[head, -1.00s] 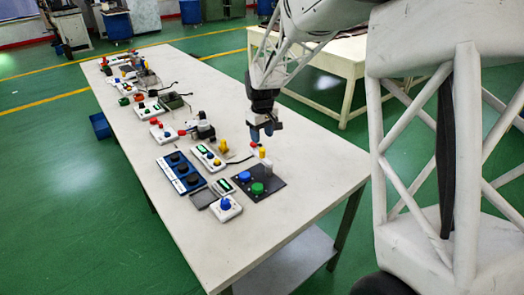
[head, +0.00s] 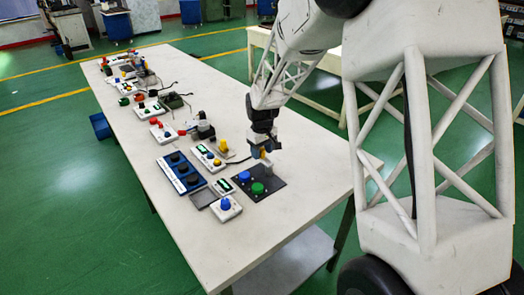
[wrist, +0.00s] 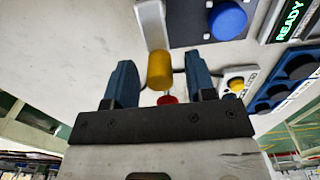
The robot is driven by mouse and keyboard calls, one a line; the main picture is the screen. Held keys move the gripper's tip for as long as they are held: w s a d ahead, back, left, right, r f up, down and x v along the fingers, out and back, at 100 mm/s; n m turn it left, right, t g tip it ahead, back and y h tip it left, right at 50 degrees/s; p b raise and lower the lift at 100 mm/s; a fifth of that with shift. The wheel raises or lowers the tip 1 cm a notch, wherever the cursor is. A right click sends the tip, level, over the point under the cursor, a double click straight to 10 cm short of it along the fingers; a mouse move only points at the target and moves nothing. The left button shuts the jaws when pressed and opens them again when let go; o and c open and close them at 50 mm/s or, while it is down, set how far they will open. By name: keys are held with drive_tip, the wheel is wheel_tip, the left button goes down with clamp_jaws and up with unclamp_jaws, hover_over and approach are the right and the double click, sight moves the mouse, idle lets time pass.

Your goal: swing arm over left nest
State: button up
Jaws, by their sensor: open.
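A dark base plate (head: 270,192) lies near the right edge of the table, with a blue round nest (head: 244,176) on the left and a green round nest (head: 257,188) on the right. A pale grey post or arm (wrist: 150,25) stands at the plate's back edge. A yellow upright handle (wrist: 159,72) is beside it, with a red part (wrist: 167,99) showing beyond. My gripper (head: 261,153) is open, its blue fingers on either side of the yellow handle in the wrist view. I cannot tell whether they touch it. The handle is mostly hidden in the head view.
A small display box reading READY (wrist: 288,20) stands beside the plate. The table front (head: 255,240) is clear.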

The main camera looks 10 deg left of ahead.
drive_tip(key=shift+c, duration=0.3)
clamp_jaws()
drive_tip(key=shift+s+n, duration=0.1)
drive_tip(key=shift+n, duration=0.2)
drive_tip(key=shift+s+a+n, duration=0.15)
drive_tip(key=shift+s+n, duration=0.05)
drive_tip(key=shift+n, duration=0.4)
drive_tip(key=shift+s+a+n, duration=0.15)
drive_tip(key=shift+n, duration=0.45)
drive_tip(key=n, duration=0.1)
drive_tip(key=s+n, duration=0.1)
drive_tip(key=n, duration=0.1)
drive_tip(key=shift+a, duration=0.2)
drive_tip(key=n, duration=0.2)
drive_tip(key=s+n, duration=0.1)
drive_tip(key=n, duration=0.1)
drive_tip(key=shift+s, duration=0.15)
drive_tip(key=shift+s+n, duration=0.25)
drive_tip(key=shift+n, duration=0.45)
drive_tip(key=shift+s+n, duration=0.25)
drive_tip(key=shift+n, duration=0.45)
